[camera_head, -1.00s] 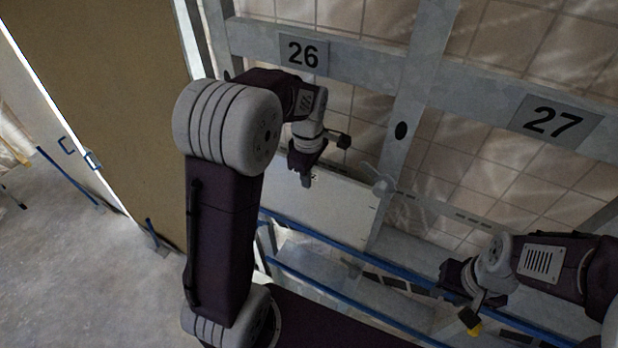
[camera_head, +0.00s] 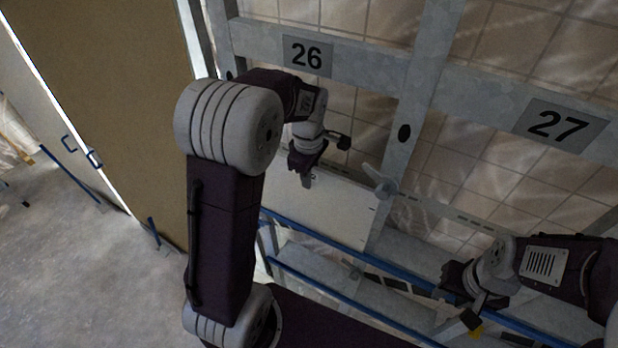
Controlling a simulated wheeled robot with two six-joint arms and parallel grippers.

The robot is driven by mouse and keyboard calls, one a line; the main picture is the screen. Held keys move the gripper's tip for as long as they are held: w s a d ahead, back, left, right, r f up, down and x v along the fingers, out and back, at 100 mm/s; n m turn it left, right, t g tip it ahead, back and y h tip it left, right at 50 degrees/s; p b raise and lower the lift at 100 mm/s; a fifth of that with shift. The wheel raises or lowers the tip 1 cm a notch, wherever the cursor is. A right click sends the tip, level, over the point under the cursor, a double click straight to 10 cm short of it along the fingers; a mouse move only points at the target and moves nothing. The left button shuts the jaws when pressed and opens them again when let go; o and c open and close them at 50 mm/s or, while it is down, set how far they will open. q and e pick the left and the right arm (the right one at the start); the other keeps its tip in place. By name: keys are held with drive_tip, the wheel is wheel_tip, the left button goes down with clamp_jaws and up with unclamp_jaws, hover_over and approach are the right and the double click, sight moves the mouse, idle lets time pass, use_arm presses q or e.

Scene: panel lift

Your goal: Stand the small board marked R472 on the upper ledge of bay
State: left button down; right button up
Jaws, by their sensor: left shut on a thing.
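A pale, light-coloured board (camera_head: 335,212) is below the sign 26 (camera_head: 307,56), leaning across the lower part of that bay. My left gripper (camera_head: 308,178) is shut on the board's upper edge; my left arm hides the board's left part. No R472 marking is readable on it. My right gripper (camera_head: 470,302) is at the lower right, away from the board; its fingers are too dark and small to show whether they are open.
Metal uprights (camera_head: 424,95) and a cross rail divide bays 26 and 27 (camera_head: 559,125). A grey clamp-like handle (camera_head: 381,182) sits close to the board's upper right corner. Blue rails (camera_head: 330,240) run below. A large brown panel (camera_head: 110,80) stands left, with open floor (camera_head: 70,270) beyond.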

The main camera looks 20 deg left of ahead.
use_arm(q)
drive_tip(key=shift+w+a+r+p, duration=0.1)
drive_tip(key=shift+w+r+p, duration=0.15)
drive_tip(key=shift+w+p, duration=0.25)
use_arm(e)
drive_tip(key=shift+s+r, duration=0.1)
drive_tip(key=shift+r, duration=0.3)
use_arm(q)
drive_tip(key=shift+w, duration=0.1)
idle(0.5)
drive_tip(key=c, duration=1.8)
unclamp_jaws()
drive_tip(key=o, duration=0.5)
drive_tip(key=shift+w, duration=0.15)
drive_tip(key=shift+w+a+f, duration=0.15)
drive_tip(key=shift+w+f, duration=0.1)
drive_tip(key=shift+f, duration=0.05)
use_arm(e)
drive_tip(key=shift+w+a+f, duration=0.1)
drive_tip(key=shift+w+a, duration=0.1)
drive_tip(key=shift+w, duration=0.3)
use_arm(q)
drive_tip(key=shift+w, duration=0.1)
use_arm(e)
drive_tip(key=shift+w, duration=0.1)
use_arm(q)
drive_tip(key=shift+f, duration=0.1)
